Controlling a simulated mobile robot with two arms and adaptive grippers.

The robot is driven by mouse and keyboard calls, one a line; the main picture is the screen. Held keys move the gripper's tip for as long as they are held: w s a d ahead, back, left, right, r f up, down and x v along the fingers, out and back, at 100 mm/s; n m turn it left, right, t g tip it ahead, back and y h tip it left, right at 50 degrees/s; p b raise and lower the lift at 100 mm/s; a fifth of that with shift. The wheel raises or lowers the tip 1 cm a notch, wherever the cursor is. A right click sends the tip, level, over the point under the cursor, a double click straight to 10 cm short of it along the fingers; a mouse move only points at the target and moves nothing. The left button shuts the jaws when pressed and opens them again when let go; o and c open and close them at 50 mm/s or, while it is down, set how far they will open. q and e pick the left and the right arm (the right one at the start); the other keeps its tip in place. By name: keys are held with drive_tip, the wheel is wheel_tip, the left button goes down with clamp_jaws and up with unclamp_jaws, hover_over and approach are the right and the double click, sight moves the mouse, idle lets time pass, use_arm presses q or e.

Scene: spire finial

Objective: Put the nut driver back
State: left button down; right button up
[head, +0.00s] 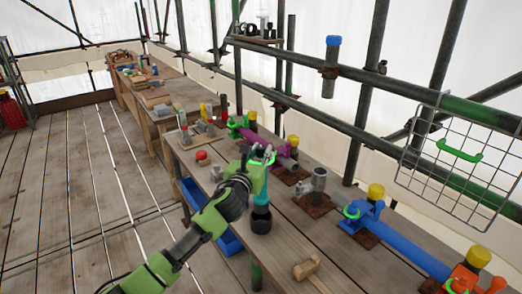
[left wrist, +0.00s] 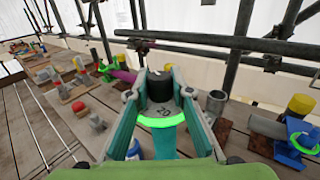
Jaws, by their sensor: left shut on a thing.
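My left gripper (head: 262,157) is shut on an upright teal and black tool, which I take for the nut driver (head: 261,187), above the bench's left edge. A wide black end (head: 261,220) shows below its teal part. I cannot tell whether that end touches the bench. In the left wrist view my fingers (left wrist: 160,100) sit on either side of a black cylinder (left wrist: 160,88), with a bright green band in front of it. No place marked for the nut driver can be made out. My right gripper is not in view.
The wooden bench (head: 330,262) holds a mallet (head: 305,267), a grey pipe fitting (head: 319,180), a blue clamp (head: 368,212) and a red button (head: 201,156). A wire basket (head: 462,165) hangs from scaffold tubes at right. A blue tray (head: 228,241) is beside the bench.

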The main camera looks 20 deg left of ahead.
use_arm(q)
drive_tip(key=shift+f+b, duration=3)
drive_tip(key=shift+f, duration=1.1)
drive_tip(key=c, duration=1.7)
unclamp_jaws()
drive_tip(key=shift+o, duration=1)
drive_tip(key=shift+s+f, duration=0.1)
drive_tip(key=shift+f, duration=0.25)
drive_tip(key=o, duration=0.4)
drive_tip(key=shift+r, duration=0.1)
